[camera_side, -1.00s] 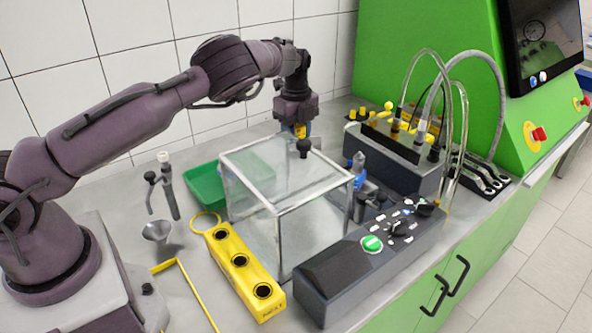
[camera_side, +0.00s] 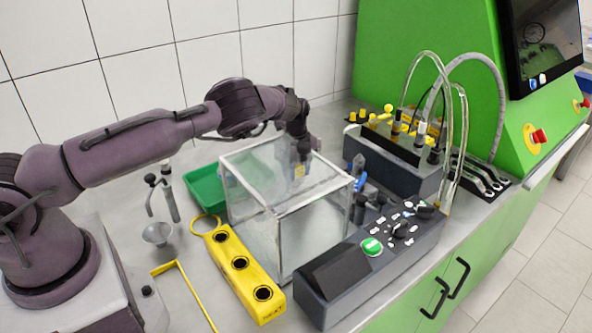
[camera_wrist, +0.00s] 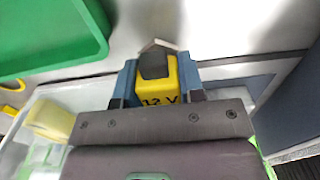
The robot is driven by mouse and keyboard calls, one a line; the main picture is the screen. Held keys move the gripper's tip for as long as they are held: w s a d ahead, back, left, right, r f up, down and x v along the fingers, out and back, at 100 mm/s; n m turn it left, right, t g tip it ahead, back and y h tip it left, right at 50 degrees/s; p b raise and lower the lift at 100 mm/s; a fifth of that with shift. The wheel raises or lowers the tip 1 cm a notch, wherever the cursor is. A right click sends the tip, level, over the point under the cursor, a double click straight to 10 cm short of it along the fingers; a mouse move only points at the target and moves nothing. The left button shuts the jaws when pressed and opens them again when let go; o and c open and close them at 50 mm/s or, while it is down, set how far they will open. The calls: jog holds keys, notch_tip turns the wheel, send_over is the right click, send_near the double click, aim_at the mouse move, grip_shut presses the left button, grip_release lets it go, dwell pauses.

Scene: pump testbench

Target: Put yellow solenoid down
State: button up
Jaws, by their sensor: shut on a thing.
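The yellow solenoid (camera_wrist: 160,95) has a dark grey top and reads "12 V". In the wrist view my gripper (camera_wrist: 158,82) is shut on it, with a blue finger at each side. In the side view my gripper (camera_side: 300,168) is low behind the clear box (camera_side: 283,208), at its far right corner. The solenoid shows there only as a blurred yellow patch (camera_side: 299,172) through the clear panel. Whether it touches the bench is hidden.
A green tray (camera_side: 205,187) lies left of the clear box. A yellow block with holes (camera_side: 240,265) and a dark control box (camera_side: 345,275) stand in front. A dark pump unit (camera_side: 400,165) with hoses stands at right. A metal funnel (camera_side: 156,233) is near my base.

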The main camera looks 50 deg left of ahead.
jog(key=shift+f, duration=0.15)
jog(key=o, duration=1)
